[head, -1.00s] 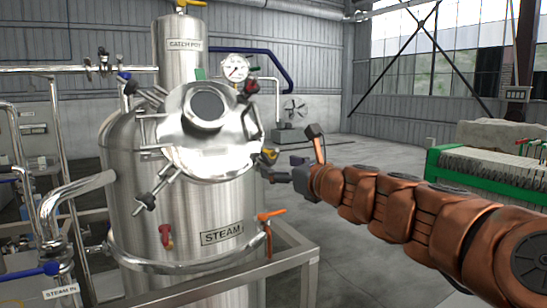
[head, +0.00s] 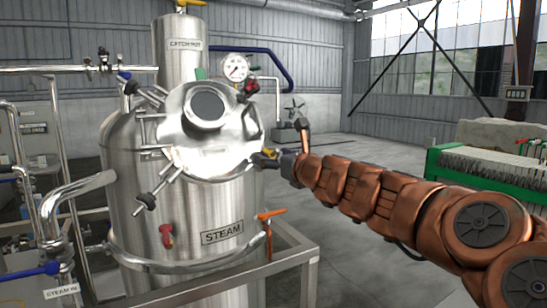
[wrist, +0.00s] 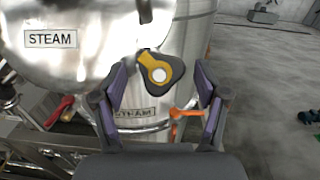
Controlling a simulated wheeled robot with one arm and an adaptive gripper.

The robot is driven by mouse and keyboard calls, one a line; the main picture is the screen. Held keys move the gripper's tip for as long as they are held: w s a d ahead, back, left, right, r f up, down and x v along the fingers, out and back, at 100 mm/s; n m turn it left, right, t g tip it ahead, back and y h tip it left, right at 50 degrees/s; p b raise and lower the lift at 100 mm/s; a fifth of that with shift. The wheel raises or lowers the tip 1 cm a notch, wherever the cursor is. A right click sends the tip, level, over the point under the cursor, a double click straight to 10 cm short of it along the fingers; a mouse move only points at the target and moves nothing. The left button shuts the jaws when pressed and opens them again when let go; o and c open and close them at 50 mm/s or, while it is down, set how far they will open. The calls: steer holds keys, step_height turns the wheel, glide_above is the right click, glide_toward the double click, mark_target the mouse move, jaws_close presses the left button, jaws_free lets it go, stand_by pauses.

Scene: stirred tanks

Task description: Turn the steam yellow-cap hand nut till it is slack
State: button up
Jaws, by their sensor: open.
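The steam yellow-cap hand nut (wrist: 162,72) is a dark lobed knob with a yellow bar and a pale centre. It sits on the rim of the steel STEAM tank's lid (head: 213,130). My gripper (wrist: 160,80) is open, with one finger on each side of the nut in the wrist view. Gaps show between nut and fingers; I cannot tell how far ahead the nut is. In the head view my gripper (head: 279,160) is at the lid's right edge and largely hides the nut.
An orange-handled valve (head: 271,214) and a red handle (head: 166,236) are lower on the tank (head: 190,205). A metal frame rail (head: 285,262) runs in front. Other dark clamp knobs (head: 146,201) ring the lid. Open floor lies to the right.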

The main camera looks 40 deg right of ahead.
steer(key=shift+w, duration=0.25)
steer(key=c, duration=1.2)
